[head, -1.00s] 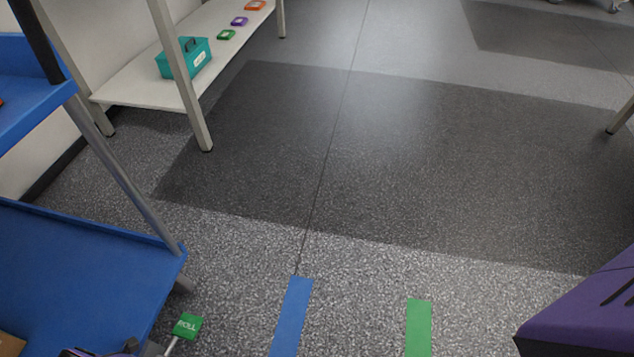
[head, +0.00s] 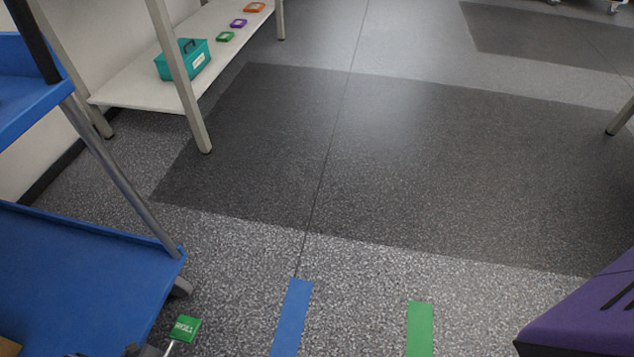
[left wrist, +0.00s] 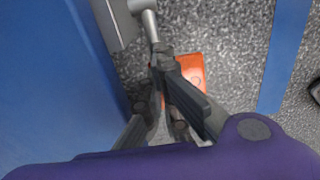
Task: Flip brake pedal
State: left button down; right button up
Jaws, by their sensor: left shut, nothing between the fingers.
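The brake pedal's green paddle, marked ROLL (head: 186,329), sticks out at the cart's lower right corner in the head view. It sits on a thin metal stem near the floor. In the left wrist view an orange paddle (left wrist: 190,72) lies just beyond my left gripper (left wrist: 161,57), partly hidden by the fingers. A metal rod (left wrist: 150,25) ends near the fingertips. My left gripper is shut and empty, with its tips close to the rod and paddle; I cannot tell if they touch. My right gripper is not in view.
The blue cart (head: 80,275) stands at the left with a grey post (head: 125,185). Blue tape (head: 291,318) and green tape (head: 420,328) mark the floor. A white shelf (head: 140,92) holds a teal caddy (head: 196,62). The middle floor is clear.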

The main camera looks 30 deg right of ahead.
pick_arm(q)
jog(key=shift+f+b, duration=0.5)
jog(key=shift+f, duration=0.6)
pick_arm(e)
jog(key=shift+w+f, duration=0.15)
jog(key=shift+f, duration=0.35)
pick_arm(q)
notch_tip(320, 180, up, 2)
jog(key=shift+r+p, duration=0.1)
jog(key=shift+p, duration=0.8)
jog(key=shift+r+p, duration=0.6)
jog(key=shift+r, duration=0.05)
notch_tip(320, 180, up, 2)
jog(key=shift+p, duration=0.9)
jog(key=shift+r+p, duration=0.8)
jog(key=shift+r, duration=0.05)
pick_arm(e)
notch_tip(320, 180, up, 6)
pick_arm(q)
jog(key=shift+f, duration=0.1)
